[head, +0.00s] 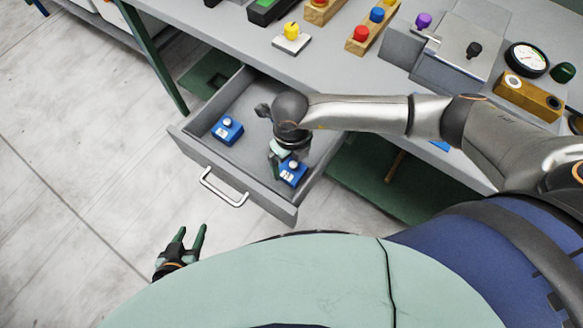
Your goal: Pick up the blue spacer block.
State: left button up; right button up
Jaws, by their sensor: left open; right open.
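Two blue blocks with pale knobs and white markings lie in the open grey drawer (178,130). One blue block (228,132) sits at the left of the drawer floor; the other blue block (293,174) sits near the front right. The frame does not show which one is the spacer block. My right gripper (280,165) is open, reaching down into the drawer right beside the front-right block and partly hiding it; whether it touches the block cannot be told. My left gripper (190,238) is open and empty, low in front of the drawer at the left.
The drawer handle (222,190) faces front. The floor at left is free.

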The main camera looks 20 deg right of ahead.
aim_at(291, 166)
jog(key=shift+f, duration=1.5)
jog(key=shift+c, duration=0.2)
jog(key=c, duration=1.4)
jog(key=shift+r, duration=0.1)
